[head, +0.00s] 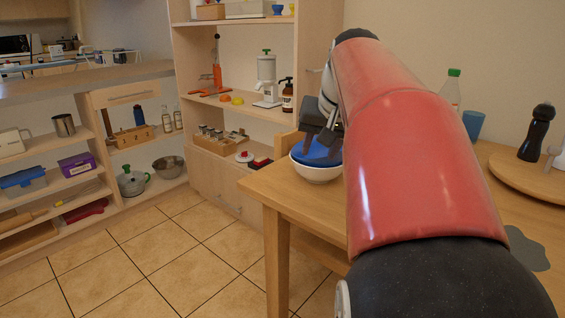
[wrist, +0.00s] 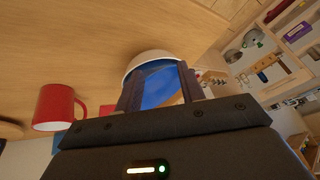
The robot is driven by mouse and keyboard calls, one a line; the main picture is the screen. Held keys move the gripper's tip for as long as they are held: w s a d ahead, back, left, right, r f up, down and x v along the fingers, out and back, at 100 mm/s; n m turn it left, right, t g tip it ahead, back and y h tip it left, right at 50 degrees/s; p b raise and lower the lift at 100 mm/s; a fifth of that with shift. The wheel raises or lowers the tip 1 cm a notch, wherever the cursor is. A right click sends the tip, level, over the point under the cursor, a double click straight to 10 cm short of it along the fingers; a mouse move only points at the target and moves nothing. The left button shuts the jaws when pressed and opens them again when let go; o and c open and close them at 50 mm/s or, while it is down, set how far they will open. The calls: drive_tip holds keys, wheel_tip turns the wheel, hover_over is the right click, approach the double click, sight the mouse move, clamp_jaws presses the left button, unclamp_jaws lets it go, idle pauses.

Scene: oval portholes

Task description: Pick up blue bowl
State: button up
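The blue bowl (head: 316,152) sits in or on a white bowl (head: 318,173) near the left edge of the wooden table. In the wrist view the blue bowl (wrist: 160,88) shows between my two fingers, with the white bowl's rim (wrist: 158,57) beyond it. My gripper (head: 320,140) points down at the blue bowl, its fingertips at or just above it. The fingers (wrist: 160,90) are spread apart. Whether they touch the bowl is unclear. My arm hides part of the white bowl's right side.
The wooden table (head: 290,190) ends just left of the bowls. A red mug (wrist: 58,107) stands to the left in the wrist view. A blue cup (head: 473,124), a green-capped bottle (head: 452,90) and a dark pepper mill (head: 537,132) stand farther right. Shelves line the back.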

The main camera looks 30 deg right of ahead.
drive_tip(key=d+r+m, duration=0.2)
drive_tip(key=d, duration=0.9)
drive_tip(key=x, duration=0.2)
drive_tip(key=w+b+x, duration=0.1)
drive_tip(key=x, duration=0.4)
drive_tip(key=shift+w+d+r+b, duration=0.1)
drive_tip(key=shift+w+b, duration=0.25)
drive_tip(key=shift+b, duration=0.05)
drive_tip(key=shift+c, duration=0.5)
clamp_jaws()
